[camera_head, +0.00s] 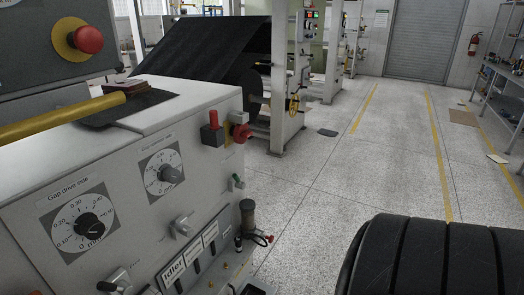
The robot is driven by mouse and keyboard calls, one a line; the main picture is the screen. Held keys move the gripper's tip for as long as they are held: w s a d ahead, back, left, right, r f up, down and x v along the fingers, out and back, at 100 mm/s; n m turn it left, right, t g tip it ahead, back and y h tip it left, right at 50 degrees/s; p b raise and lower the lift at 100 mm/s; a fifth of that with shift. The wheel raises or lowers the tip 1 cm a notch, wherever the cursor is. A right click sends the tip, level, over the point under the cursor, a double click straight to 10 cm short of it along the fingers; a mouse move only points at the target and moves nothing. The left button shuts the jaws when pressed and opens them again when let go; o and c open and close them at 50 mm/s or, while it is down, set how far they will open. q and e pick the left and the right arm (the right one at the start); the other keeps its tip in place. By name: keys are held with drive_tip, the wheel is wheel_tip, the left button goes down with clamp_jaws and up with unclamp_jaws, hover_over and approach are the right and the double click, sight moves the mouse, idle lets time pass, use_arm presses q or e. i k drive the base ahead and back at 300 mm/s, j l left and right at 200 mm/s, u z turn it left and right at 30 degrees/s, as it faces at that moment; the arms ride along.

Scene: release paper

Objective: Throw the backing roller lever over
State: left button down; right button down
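A grey machine cabinet (120,190) fills the left of the head view, with several levers and knobs on it. A metal lever (181,226) is on the front face under the "Gap" dial (172,174). Another lever (115,283) is at the bottom edge, partly cut off. I cannot tell from readable labels which is the backing roller lever. Neither of my grippers is in view.
A red emergency button (89,40) is at upper left. A yellow bar (60,119) lies across the cabinet top. Switches and an "Idler" label (173,271) are low on the front. Black sheet (205,55) runs behind. Open speckled floor (365,165) lies right, with a shelf (500,90) beyond.

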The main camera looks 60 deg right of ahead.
sight(238, 184)
drive_tip(key=z, duration=1.55)
